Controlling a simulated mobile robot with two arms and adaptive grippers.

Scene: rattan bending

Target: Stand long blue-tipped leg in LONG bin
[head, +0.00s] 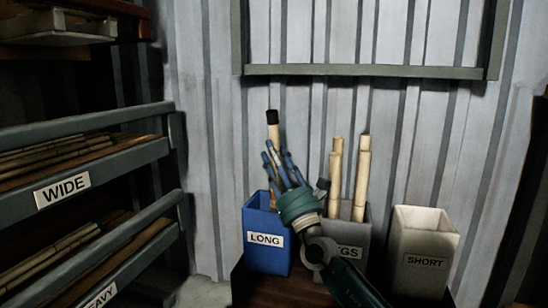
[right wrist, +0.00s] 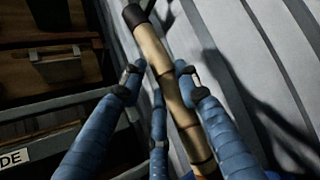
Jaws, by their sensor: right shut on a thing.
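A pale jointed leg (head: 273,131) with a dark, nearly black tip stands almost upright above the blue LONG bin (head: 266,253). My right gripper (head: 275,153) is shut on this leg, its blue fingers around it below the dark tip. In the right wrist view the leg (right wrist: 164,64) runs tilted between the fingers (right wrist: 160,85), dark end at the top. The fingers and wrist hide the leg's lower part, so I cannot tell whether its foot is inside the bin. My left gripper is not in view.
The grey LEGS bin (head: 349,256) stands right of the LONG bin and holds several pale legs (head: 362,175). The SHORT bin (head: 420,277) is further right. Shelves labelled WIDE (head: 62,190) and HEAVY (head: 100,298) with long canes stand at the left. A corrugated wall is behind.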

